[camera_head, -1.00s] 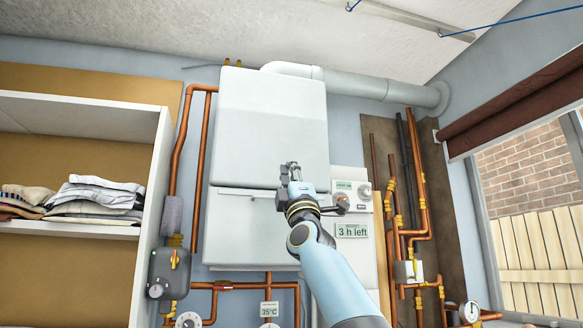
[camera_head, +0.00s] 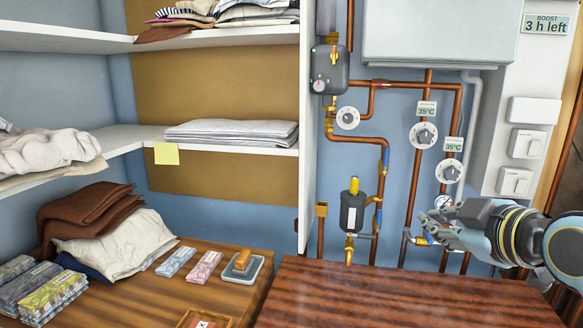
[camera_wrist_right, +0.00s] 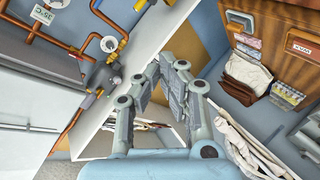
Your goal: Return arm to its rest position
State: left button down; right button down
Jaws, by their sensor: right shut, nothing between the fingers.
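My right gripper (camera_head: 432,232) is at the right of the head view, its arm coming in from the right edge. Its fingers are shut with nothing held, above the back right of the dark wooden worktop and in front of the copper pipes. In the right wrist view its fingers (camera_wrist_right: 175,85) show close together and empty. My left gripper is not in view.
White shelves (camera_head: 230,40) with folded cloth stand at left. The white boiler (camera_head: 435,30) hangs above copper pipes (camera_head: 412,180) with dials. The worktop (camera_head: 400,300) is bare; the wooden counter at left carries soap (camera_head: 242,260), small packets and folded towels (camera_head: 95,215).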

jog(key=s+d+f+m+g+h, duration=0.1)
jog(key=s+f+m+g, duration=0.3)
jog(key=s, duration=0.6)
jog(key=s+d+f+m+g+h, duration=0.1)
jog(key=s+d+f+m+g, duration=0.3)
jog(key=s, duration=0.6)
jog(key=s+a+f+m+g+h, duration=0.1)
jog(key=s+f+m+g+h, duration=0.1)
jog(key=s+f, duration=0.65)
jog(key=s+d+f+b, duration=0.1)
jog(key=f+b, duration=0.2)
jog(key=f, duration=0.9)
jog(key=s+d+f+g+b, duration=0.1)
jog(key=f+b, duration=0.3)
jog(key=f, duration=0.7)
jog(key=s+d+f+b, duration=0.1)
jog(key=s+f+b, duration=0.15)
jog(key=f, duration=0.95)
jog(key=s+f+g+b, duration=0.1)
jog(key=s+f+b, duration=0.3)
jog(key=s+f, duration=0.4)
jog(key=s+f+b, duration=0.4)
jog(key=s+f, duration=0.5)
jog(key=f, duration=0.5)
jog(key=shift+d+m+g+y, duration=0.3)
jog(key=shift+m+g, duration=0.1)
jog(key=shift+f, duration=0.1)
